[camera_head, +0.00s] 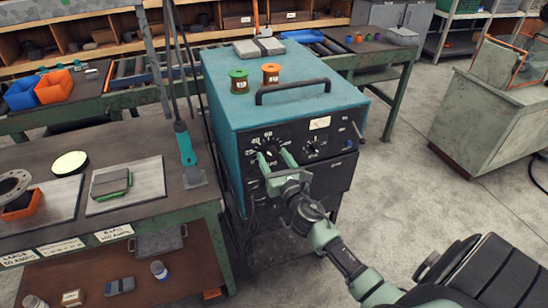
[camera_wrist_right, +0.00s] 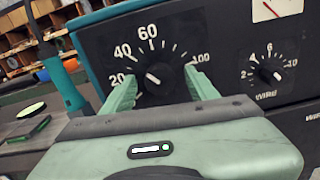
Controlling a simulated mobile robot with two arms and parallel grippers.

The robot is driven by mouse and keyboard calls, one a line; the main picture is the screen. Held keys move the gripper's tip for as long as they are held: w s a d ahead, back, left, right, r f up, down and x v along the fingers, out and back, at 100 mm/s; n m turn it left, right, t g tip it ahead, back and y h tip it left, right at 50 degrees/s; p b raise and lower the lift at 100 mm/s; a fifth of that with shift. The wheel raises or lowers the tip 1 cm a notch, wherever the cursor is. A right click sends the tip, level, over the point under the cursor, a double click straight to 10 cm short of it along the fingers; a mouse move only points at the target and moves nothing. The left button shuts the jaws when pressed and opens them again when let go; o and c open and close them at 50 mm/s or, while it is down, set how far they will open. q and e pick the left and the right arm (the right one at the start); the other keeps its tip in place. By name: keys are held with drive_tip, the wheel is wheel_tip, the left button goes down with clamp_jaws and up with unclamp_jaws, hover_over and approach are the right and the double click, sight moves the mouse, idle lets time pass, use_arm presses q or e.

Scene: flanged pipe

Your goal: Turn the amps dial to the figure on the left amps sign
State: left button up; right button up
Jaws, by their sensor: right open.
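The amps dial (camera_wrist_right: 158,80) is a dark round knob on the black front panel of the teal welding machine (camera_head: 285,85). Its scale shows 20, 40, 60 and 100. The knob's short white mark tilts to the upper left, seemingly toward 40. My right gripper (camera_head: 272,158) is open, with one green finger on each side of the knob; I cannot tell whether they touch it. The left amps sign (camera_head: 18,258) is a white label on the bench's front edge, seemingly reading "LARGE 50 AMPS", though small. My left gripper is not in view.
A smaller wire dial (camera_wrist_right: 265,75) sits right of the amps dial. Another amps sign (camera_head: 114,232) is farther right on the bench edge. Two spools (camera_head: 270,73) and a black handle (camera_head: 292,90) are on the machine's top. A teal torch (camera_head: 185,150) stands on the bench.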

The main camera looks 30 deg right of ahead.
clamp_jaws()
